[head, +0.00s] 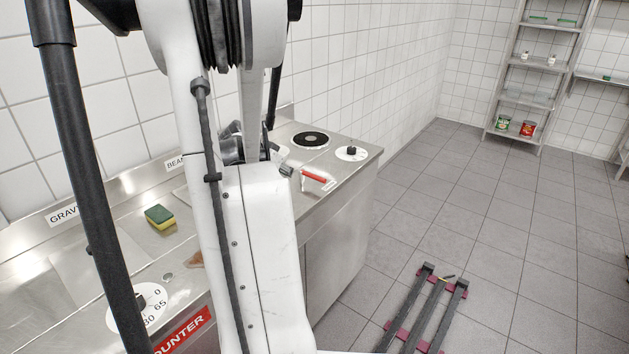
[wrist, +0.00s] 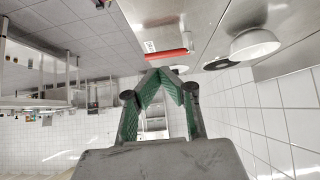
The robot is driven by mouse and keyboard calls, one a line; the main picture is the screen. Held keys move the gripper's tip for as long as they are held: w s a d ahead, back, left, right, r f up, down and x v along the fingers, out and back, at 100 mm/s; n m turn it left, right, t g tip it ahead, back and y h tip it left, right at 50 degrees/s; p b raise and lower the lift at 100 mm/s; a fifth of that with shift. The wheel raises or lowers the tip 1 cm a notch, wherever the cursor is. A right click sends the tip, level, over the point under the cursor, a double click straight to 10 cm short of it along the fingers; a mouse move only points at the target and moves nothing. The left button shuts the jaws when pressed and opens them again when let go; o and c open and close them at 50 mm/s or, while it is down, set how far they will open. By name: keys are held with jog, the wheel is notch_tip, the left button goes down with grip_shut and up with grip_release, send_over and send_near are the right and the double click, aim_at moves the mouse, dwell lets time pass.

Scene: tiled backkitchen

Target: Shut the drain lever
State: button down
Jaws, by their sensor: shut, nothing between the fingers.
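The drain lever has a red handle (head: 318,176) and lies on the steel counter near its front edge, right of my arm. In the wrist view the red handle (wrist: 168,54) runs sideways just beyond the fingertips. My gripper (wrist: 162,72) is shut and empty, its green-padded fingers meeting at the tips. In the picture the tips come close to the handle; I cannot tell whether they touch it. In the head view my arm hides most of the gripper.
A black round hotplate (head: 310,139) and a dial (head: 351,153) are behind the lever. A white bowl (wrist: 255,45) is right of the handle in the wrist view. A sponge (head: 160,216) lies on the left counter.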

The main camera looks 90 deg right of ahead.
jog(key=shift+s, duration=0.2)
jog(key=shift+f, duration=0.1)
jog(key=x, duration=1)
jog(key=shift+s+d+f, duration=0.15)
jog(key=shift+s+d, duration=0.55)
jog(key=shift+d, duration=0.3)
jog(key=shift+s+d+f+p, duration=0.2)
jog(key=shift+s+d+p, duration=0.2)
jog(key=shift+d, duration=0.25)
jog(key=shift+s, duration=0.1)
jog(key=shift+s+d+n+b, duration=0.1)
jog(key=shift+n+b, duration=0.2)
jog(key=shift+b, duration=0.05)
